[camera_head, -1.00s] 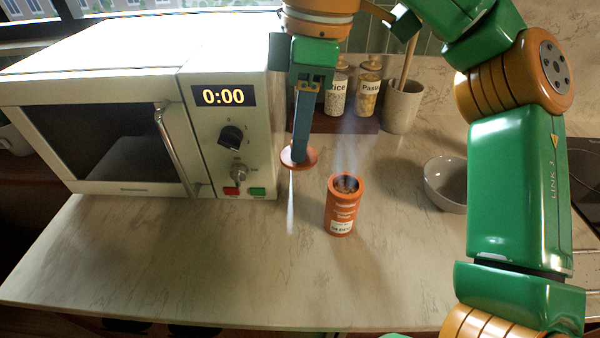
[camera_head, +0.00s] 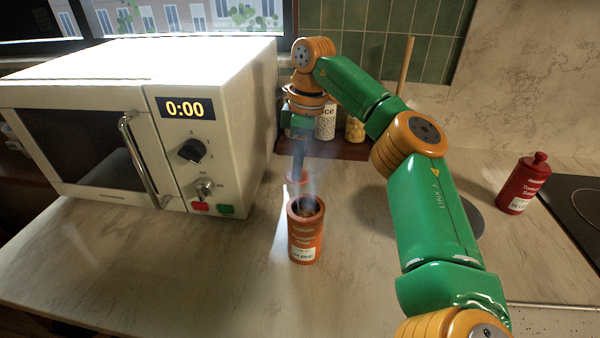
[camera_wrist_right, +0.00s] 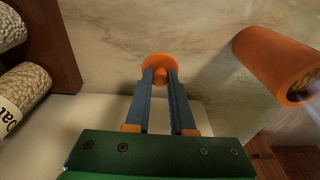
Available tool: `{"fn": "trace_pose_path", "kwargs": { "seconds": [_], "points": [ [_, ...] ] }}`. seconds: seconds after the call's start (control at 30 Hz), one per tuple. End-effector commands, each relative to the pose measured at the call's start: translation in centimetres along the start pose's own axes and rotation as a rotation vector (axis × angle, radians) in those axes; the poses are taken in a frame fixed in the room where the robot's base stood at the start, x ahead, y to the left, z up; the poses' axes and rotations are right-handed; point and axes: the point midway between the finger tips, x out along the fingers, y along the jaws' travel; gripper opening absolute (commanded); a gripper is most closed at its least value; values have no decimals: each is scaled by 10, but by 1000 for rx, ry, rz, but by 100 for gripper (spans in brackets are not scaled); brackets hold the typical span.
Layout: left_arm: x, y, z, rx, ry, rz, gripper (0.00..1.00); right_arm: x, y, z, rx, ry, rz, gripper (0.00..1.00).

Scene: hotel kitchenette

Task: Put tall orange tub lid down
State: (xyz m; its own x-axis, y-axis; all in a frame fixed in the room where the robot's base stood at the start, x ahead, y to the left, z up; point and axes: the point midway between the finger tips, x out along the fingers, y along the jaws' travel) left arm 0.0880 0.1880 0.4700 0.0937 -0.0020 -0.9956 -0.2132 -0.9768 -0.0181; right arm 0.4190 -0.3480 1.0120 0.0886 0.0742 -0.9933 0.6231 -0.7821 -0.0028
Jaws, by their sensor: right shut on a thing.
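The tall orange tub (camera_head: 305,238) stands upright and open on the counter, with pale vapour above its mouth. Its side and rim also show at the right of the right wrist view (camera_wrist_right: 272,62). My right gripper (camera_head: 299,170) is shut on the knob of the round orange lid (camera_head: 293,182), behind the tub in the head view. The right wrist view shows the gripper (camera_wrist_right: 160,76) with the lid (camera_wrist_right: 156,59) at its fingertips, apart from the tub. I cannot tell whether the lid touches the counter. My left gripper is not in view.
A white microwave (camera_head: 235,110) stands at the left, close to the lid. Jars (camera_head: 325,122) stand at the back. A red bottle (camera_head: 521,184) and a dark cooktop (camera_head: 575,200) are at the right. The front counter (camera_head: 180,270) is clear.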

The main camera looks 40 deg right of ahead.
Motion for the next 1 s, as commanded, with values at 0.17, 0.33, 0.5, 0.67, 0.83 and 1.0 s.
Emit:
{"fn": "trace_pose_path", "kwargs": {
  "seconds": [0.17, 0.33, 0.5, 0.67, 0.83, 1.0],
  "points": [
    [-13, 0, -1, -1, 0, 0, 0, 18, 18, 6, 3, -2, -1, 0],
    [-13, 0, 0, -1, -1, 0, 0, 49, 18, 9, -3, -1, 1, 0],
    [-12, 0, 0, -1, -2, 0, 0, 51, 18, 9, -2, 2, 2, 0],
    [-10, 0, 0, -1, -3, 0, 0, 54, 18, 9, -2, 2, 1, 0],
    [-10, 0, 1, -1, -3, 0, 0, 54, 18, 9, -2, 2, 1, 52],
    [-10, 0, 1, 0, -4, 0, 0, 54, 18, 9, -2, 2, 1, 52]
  ]
}}
